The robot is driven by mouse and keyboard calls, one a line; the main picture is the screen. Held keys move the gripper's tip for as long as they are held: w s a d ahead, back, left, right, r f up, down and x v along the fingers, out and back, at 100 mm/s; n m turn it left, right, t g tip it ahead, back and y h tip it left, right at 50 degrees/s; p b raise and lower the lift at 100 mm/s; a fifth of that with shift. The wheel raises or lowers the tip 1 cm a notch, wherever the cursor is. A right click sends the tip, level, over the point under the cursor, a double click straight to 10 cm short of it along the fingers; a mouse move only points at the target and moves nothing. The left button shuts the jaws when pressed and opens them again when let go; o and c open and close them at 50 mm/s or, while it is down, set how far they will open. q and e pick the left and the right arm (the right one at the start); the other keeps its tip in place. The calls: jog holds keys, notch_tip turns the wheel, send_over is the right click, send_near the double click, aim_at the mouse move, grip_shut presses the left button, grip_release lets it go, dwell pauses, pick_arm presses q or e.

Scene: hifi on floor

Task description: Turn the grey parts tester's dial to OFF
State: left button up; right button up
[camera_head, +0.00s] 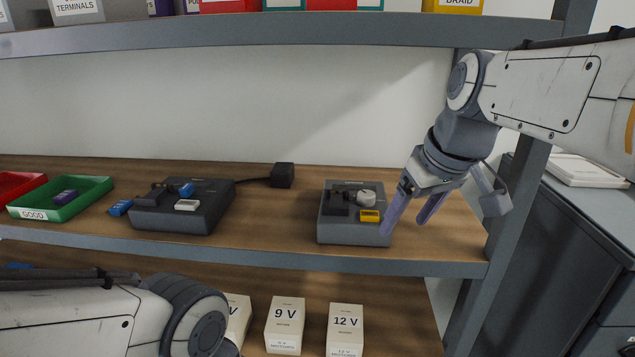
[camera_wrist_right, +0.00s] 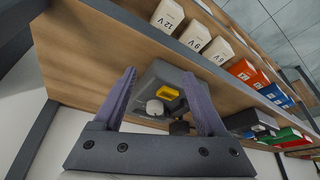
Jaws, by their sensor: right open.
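The grey parts tester (camera_head: 340,232) stands on the wooden shelf, right of the middle in the head view. Its top carries a pale round dial (camera_head: 366,198), a yellow part (camera_head: 370,216) and a black block. The right wrist view shows the tester (camera_wrist_right: 158,72) between and beyond the fingers, with the dial (camera_wrist_right: 155,107) and yellow part (camera_wrist_right: 167,92). The dial's marks are too small to read. My right gripper (camera_head: 405,227) is open and empty at the tester's right side, fingers pointing down; contact cannot be told. My left gripper is out of view.
A black adapter (camera_head: 283,175) sits behind. Voltage boxes (camera_head: 285,325) stand below. An upper shelf (camera_head: 270,31) and a right post (camera_head: 512,230) border the space.

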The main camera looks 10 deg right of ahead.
aim_at(367, 194)
jog(key=w, duration=0.3)
jog(key=w+a, duration=0.1)
jog(key=w, duration=0.3)
jog(key=w+a+p, duration=0.1)
jog(key=w, duration=0.3)
jog(key=shift+w, duration=0.25)
jog(key=shift+w+a+f, duration=0.1)
jog(key=shift+w+f, duration=0.2)
jog(key=shift+f, duration=0.25)
grip_shut()
